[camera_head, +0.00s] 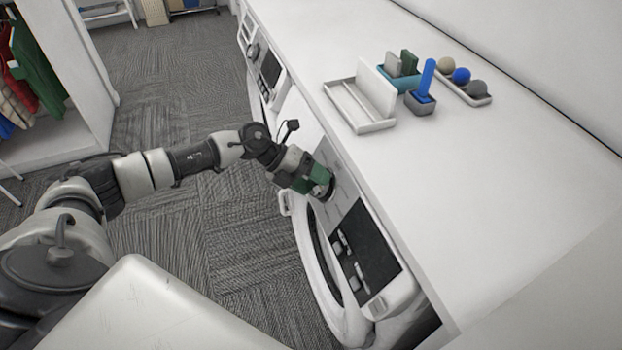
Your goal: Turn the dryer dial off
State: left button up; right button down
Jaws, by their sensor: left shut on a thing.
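The white dryer (336,160) stands under the long white counter, with its control panel facing my left arm. A dark display panel (367,250) is on its front, toward the bottom of the picture. My left gripper (322,184), with green fingers, is at the control panel above the round door (320,260). It is shut on the dryer dial, which the fingers mostly hide, so I cannot tell the dial's setting. My right gripper is not in view.
On the counter (480,190) are a white tray (360,110), a blue brush in a grey holder (422,95), a teal caddy (400,75) and balls on a tray (462,80). Another machine (265,65) stands farther back. Grey carpet (210,230) is clear at left. Clothes (30,70) hang at far left.

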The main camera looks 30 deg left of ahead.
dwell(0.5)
pick_arm(q)
jog(key=o, duration=0.9)
jog(key=shift+b+v, duration=1.2)
jog(key=shift+v, duration=4.25)
